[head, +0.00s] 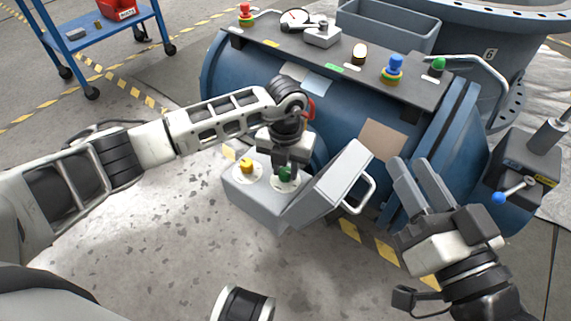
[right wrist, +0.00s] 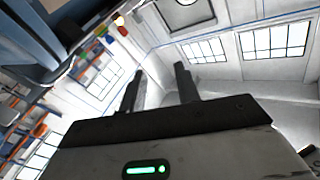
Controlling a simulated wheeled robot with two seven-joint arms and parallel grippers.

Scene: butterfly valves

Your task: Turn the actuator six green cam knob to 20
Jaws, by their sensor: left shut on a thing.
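The green cam knob (head: 285,173) sits on a round white dial (head: 278,186) inside a grey actuator box (head: 250,205). My left gripper (head: 289,164) points down over it and is shut on it, hiding most of the knob and part of its dial. The dial markings are too small to read. A yellow knob (head: 247,167) stands on its own dial to the left. The box's hinged lid (head: 333,182) stands open to the right, with a loop handle (head: 362,193). My right gripper (head: 412,186) is open and empty, right of the lid; its fingers also show apart in the right wrist view (right wrist: 157,90).
A big blue pipe body (head: 255,90) lies behind the box, with a dark panel (head: 340,68) of coloured knobs on top. A second grey box (head: 525,170) with a blue-tipped lever (head: 513,191) stands at the right. The floor in front is clear.

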